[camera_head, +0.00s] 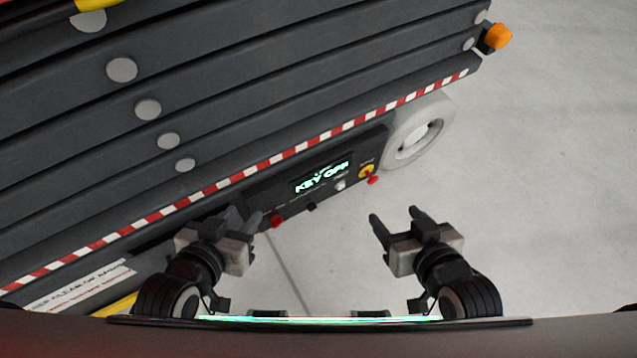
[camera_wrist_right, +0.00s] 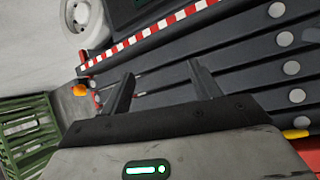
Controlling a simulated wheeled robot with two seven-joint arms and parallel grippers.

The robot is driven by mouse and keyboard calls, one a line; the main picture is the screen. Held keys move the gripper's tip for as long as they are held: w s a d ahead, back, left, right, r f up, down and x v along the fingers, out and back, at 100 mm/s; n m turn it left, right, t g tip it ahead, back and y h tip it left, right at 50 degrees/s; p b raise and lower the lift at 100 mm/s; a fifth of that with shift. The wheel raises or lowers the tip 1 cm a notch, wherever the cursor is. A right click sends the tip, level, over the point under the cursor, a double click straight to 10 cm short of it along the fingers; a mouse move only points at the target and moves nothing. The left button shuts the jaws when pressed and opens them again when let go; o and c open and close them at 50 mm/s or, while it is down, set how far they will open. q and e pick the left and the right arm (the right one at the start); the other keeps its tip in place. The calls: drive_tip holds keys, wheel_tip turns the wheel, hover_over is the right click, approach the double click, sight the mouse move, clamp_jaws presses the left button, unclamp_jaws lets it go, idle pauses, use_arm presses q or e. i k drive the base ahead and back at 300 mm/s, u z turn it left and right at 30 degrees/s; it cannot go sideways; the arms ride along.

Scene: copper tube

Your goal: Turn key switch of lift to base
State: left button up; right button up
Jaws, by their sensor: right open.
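The dark grey lift (camera_head: 230,90) fills the upper left of the head view. Its control panel (camera_head: 255,197) has a display (camera_head: 321,178) reading "KEY OFF". A small silver knob (camera_head: 340,185) sits below the display's right end, and a small black knob (camera_head: 311,206) sits lower left; I cannot tell which is the key switch. My left gripper (camera_head: 244,214) is open, with its fingers by the panel's left end. My right gripper (camera_head: 396,216) is open and empty, below and right of the panel, apart from it. Its fingers also show in the right wrist view (camera_wrist_right: 160,70).
A yellow button (camera_head: 366,171) and red knobs (camera_head: 277,221) are on the panel. A white wheel (camera_head: 419,132) is beside it. An orange lamp (camera_head: 498,37) juts from the lift's corner. A green crate (camera_wrist_right: 28,128) stands left in the wrist view. Floor at right is clear.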

sight(311, 206)
drive_tip(key=z, duration=1.2)
drive_tip(key=k, duration=1.1)
drive_tip(key=u, duration=1.65)
